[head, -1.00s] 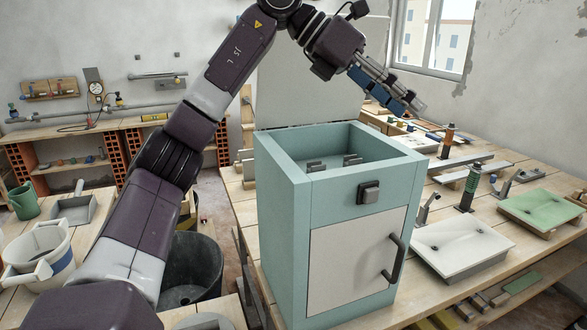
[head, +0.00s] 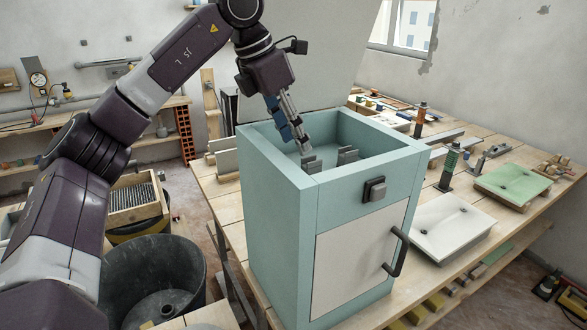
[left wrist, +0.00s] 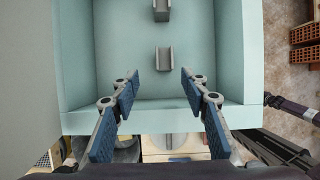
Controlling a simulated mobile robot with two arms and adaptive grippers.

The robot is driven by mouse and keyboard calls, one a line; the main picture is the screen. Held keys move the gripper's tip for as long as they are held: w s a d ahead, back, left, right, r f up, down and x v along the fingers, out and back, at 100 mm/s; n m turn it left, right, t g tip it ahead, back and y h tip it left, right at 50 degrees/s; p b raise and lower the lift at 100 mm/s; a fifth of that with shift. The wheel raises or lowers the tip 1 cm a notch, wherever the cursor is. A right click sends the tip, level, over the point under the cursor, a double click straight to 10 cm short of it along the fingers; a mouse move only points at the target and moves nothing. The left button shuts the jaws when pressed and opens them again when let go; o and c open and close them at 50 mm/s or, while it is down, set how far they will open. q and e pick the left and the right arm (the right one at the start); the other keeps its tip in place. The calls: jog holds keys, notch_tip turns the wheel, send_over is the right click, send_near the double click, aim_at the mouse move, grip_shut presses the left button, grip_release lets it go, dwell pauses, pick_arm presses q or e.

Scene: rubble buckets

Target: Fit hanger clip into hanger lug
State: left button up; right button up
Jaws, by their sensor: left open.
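Two small grey U-shaped brackets stand inside the open top of a pale teal cabinet (head: 278,186). The nearer bracket (head: 312,164) and the farther bracket (head: 348,156) show in the head view. In the left wrist view one bracket (left wrist: 165,59) lies just beyond the fingertips and the other (left wrist: 161,10) at the top edge. I cannot tell which part is the clip or the lug. My left gripper (head: 303,148) reaches down into the cabinet's opening beside the nearer bracket. In the left wrist view the gripper (left wrist: 160,86) is open, with nothing between its fingers. My right gripper is out of view.
The cabinet's raised walls surround the brackets. A dark bucket (head: 152,283) stands at lower left. The space above the cabinet is otherwise free.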

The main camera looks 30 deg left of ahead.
aim_at(312, 162)
pick_arm(q)
jog(key=shift+w+d+f, duration=0.3)
jog(key=shift+d+f, duration=0.05)
jog(key=shift+f, duration=0.15)
jog(key=shift+w+d+f, duration=0.25)
jog(key=shift+d+f, duration=0.05)
jog(key=shift+f, duration=0.15)
jog(key=shift+w+d+f+p, duration=0.6)
jog(key=shift+d+f+p, duration=0.1)
jog(key=shift+f+p, duration=0.15)
jog(key=shift+a+p+x, duration=0.25)
jog(key=shift+p+x, duration=0.1)
jog(key=shift+x, duration=0.8)
jog(key=shift+f, duration=0.55)
jog(key=shift+d, duration=0.1)
jog(key=shift+c, duration=1.3)
jog(key=c, duration=0.8)
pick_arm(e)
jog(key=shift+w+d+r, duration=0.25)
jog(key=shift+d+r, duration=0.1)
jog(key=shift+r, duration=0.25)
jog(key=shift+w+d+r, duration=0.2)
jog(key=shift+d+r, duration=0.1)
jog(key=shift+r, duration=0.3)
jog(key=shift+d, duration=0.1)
